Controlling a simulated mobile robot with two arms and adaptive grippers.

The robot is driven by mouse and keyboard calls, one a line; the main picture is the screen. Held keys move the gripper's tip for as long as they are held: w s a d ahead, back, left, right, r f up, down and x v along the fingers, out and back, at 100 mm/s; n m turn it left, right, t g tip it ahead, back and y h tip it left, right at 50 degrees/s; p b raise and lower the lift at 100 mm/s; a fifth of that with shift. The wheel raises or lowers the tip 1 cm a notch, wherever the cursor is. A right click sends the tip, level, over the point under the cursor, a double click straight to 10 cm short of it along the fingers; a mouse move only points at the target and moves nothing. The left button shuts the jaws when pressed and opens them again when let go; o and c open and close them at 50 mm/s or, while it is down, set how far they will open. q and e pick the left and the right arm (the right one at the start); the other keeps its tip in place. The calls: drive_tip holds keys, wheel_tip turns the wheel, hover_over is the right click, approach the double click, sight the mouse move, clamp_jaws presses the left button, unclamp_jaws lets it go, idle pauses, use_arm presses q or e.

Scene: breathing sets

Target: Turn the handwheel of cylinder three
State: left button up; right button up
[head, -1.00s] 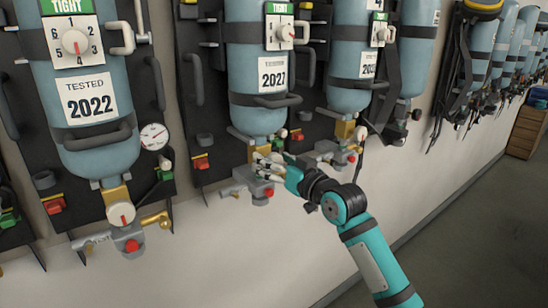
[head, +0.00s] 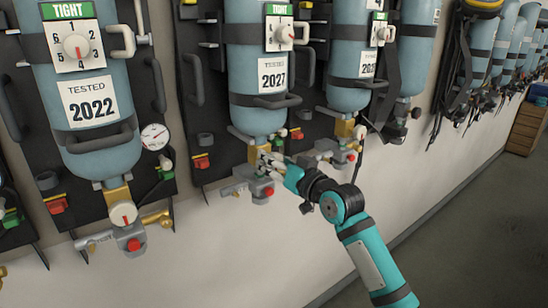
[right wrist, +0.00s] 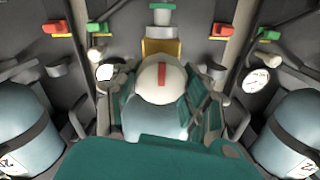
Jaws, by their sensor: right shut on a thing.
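A pale blue cylinder marked 2027 (head: 258,112) hangs on the wall, with its brass neck and valve block (head: 262,190) below it. My right gripper (head: 268,160) is at this valve, just under the cylinder. In the right wrist view, a white handwheel (right wrist: 160,78) with a red stripe sits between the green finger links (right wrist: 200,100), and the gripper is shut on it. In the head view the fingers hide most of this handwheel. No number three is readable on the cylinder. My left gripper is out of view.
A cylinder marked 2022 (head: 85,150) hangs to the left, with its own white handwheel (head: 123,213) and a gauge (head: 154,137). More cylinders (head: 350,65) hang close on the right. A wooden drawer unit (head: 526,130) stands far right. The floor along the wall is clear.

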drive_tip(key=o, duration=1.2)
drive_tip(key=shift+c, duration=0.2)
drive_tip(key=shift+s+d, duration=0.1)
drive_tip(key=v, duration=1.1)
drive_tip(key=shift+s+d, duration=0.2)
drive_tip(key=shift+s, duration=0.1)
drive_tip(key=shift+f, duration=0.1)
